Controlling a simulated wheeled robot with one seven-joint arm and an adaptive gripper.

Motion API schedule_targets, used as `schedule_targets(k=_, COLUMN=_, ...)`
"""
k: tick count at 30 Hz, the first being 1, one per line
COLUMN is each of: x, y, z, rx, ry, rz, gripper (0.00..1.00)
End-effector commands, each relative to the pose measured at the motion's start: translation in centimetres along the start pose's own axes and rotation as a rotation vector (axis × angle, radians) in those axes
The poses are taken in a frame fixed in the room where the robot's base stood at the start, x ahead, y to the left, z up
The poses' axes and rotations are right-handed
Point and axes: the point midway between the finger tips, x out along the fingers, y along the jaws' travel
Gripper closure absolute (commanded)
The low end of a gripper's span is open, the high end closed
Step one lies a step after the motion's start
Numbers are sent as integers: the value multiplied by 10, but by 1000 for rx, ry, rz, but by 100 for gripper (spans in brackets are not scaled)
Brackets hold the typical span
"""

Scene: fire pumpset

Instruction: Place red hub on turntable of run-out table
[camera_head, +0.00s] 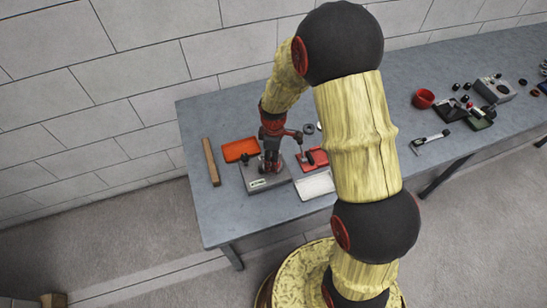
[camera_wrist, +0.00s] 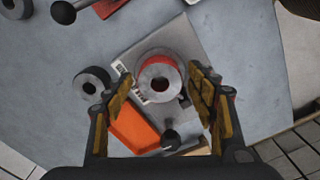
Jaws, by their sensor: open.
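The red hub (camera_wrist: 153,69), a round part with a red rim, a grey face and a dark centre hole, shows in the wrist view. It appears to stand over the grey base of the run-out table (camera_wrist: 187,45); the turntable beneath it is hidden. My gripper (camera_wrist: 160,98) is open, with one finger on each side just below the hub in that view, and no contact shows. In the head view my gripper (camera_head: 271,165) is low over the run-out table (camera_head: 264,185) and hides the hub.
An orange tray (camera_head: 240,149) lies behind the run-out table, and a wooden bar (camera_head: 211,162) lies left of it. A red tray (camera_head: 318,156) and a white tray (camera_head: 314,186) lie to the right. A dark ring (camera_wrist: 92,80) and a black-knobbed lever (camera_wrist: 63,12) are close by.

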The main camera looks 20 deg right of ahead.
Motion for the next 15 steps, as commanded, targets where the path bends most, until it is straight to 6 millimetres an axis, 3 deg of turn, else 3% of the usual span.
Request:
schedule_targets(k=8, x=-14, y=1, z=-1, rx=0, ry=2, rz=4, gripper=43)
schedule_targets(k=15, x=-62, y=1, z=-1, rx=0, ry=2, rz=4, gripper=43)
